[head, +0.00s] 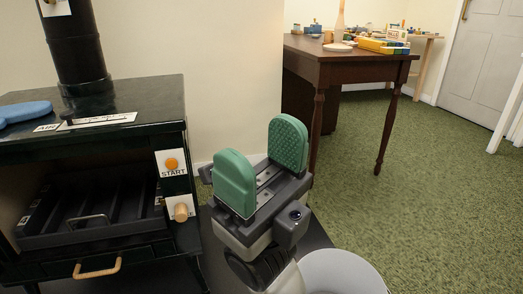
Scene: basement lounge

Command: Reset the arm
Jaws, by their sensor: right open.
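My right gripper (262,168) stands up in the lower middle of the head view. Its two green padded fingers are apart, with nothing between them. It is in front of the pale wall, just right of a black stove-like cabinet (125,85). The wrist and part of the pale arm show below it. My left gripper is not in the picture.
The black cabinet has a START button (172,163), a wooden knob (181,211), a drawer handle (97,268) and a blue object (25,112) on top. A dark wooden table (345,64) holds several items at the back. Green carpet (430,200) is clear at right.

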